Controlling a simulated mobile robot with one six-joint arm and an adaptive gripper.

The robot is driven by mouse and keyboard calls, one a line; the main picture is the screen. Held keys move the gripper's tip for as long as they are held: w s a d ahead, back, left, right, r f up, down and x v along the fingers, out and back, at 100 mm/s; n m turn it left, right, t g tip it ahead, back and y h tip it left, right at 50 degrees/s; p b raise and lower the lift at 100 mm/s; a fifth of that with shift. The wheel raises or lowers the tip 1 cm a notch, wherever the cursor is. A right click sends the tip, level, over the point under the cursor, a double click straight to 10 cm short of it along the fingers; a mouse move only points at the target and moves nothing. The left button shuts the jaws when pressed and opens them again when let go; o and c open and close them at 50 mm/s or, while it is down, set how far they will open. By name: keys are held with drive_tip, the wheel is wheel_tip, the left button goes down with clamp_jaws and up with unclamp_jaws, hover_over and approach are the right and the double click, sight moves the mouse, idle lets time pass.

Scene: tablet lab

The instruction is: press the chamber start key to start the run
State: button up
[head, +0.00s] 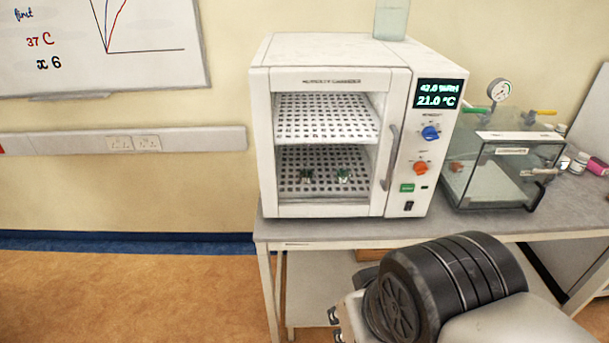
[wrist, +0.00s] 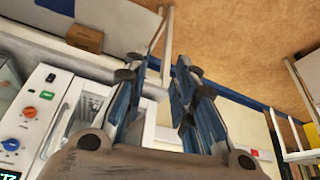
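The white humidity chamber (head: 330,51) stands on the bench in the head view. Its right-hand panel has a display (head: 438,94), a blue knob (head: 431,133), an orange knob (head: 421,168), a green key (head: 407,188) and a black switch (head: 408,206). The display reads about 42.0 %RH and 21.0 °C. The green key's lettering is too small to read. In the wrist view the panel is upside down at the left, with the green key (wrist: 51,78) left of my gripper (wrist: 158,80). My gripper is open and empty, its fingers apart from the key. The head view does not show the fingers.
A clear box with a gauge (head: 500,90) stands right of the chamber, with small bottles (head: 579,163) beyond it. The bench edge (head: 330,238) runs below the chamber. A glass vessel (head: 391,18) stands on top. Two small items sit on the lower shelf inside.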

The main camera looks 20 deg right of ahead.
clamp_jaws()
idle(1.3)
